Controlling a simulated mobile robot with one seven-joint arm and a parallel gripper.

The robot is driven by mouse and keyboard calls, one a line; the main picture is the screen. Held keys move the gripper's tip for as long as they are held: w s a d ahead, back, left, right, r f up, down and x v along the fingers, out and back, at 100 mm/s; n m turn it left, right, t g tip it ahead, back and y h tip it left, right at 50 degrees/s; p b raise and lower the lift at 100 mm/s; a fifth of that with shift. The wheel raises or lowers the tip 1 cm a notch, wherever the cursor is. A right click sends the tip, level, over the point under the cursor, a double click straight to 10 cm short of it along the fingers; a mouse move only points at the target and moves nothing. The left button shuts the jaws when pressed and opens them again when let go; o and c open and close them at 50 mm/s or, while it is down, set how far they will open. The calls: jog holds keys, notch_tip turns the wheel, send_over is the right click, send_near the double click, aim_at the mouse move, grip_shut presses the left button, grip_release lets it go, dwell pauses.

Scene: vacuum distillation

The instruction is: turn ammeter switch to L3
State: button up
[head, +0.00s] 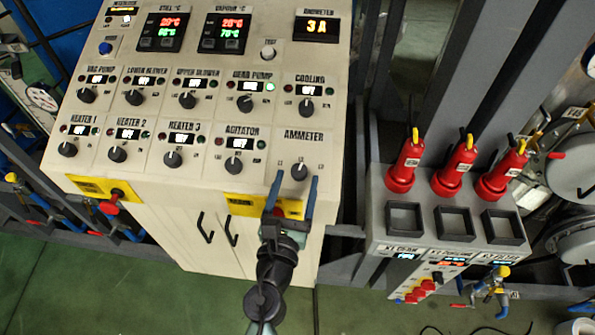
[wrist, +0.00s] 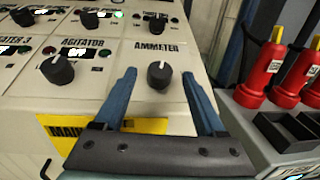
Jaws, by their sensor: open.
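The ammeter switch (head: 299,172) is a black rotary knob with a white pointer mark, under the AMMETER label at the lower right of the control panel (head: 215,95). In the wrist view the ammeter switch (wrist: 159,75) stands between and beyond the fingertips, its white mark pointing roughly up. My gripper (head: 293,188) is open and empty, with one blue finger on each side of the knob in the picture; it also shows in the wrist view (wrist: 163,82). I cannot tell whether the fingers touch the knob. The ammeter display (head: 317,28) reads 3 A. The small position labels are too blurred to read surely.
The agitator knob (head: 233,163) is left of the ammeter switch, and the cooling knob (head: 306,104) is above it. A yellow label plate (head: 245,203) is on the panel's front edge.

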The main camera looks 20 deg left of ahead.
jog(key=shift+w+a, duration=0.2)
jog(key=shift+w, duration=0.8)
grip_shut()
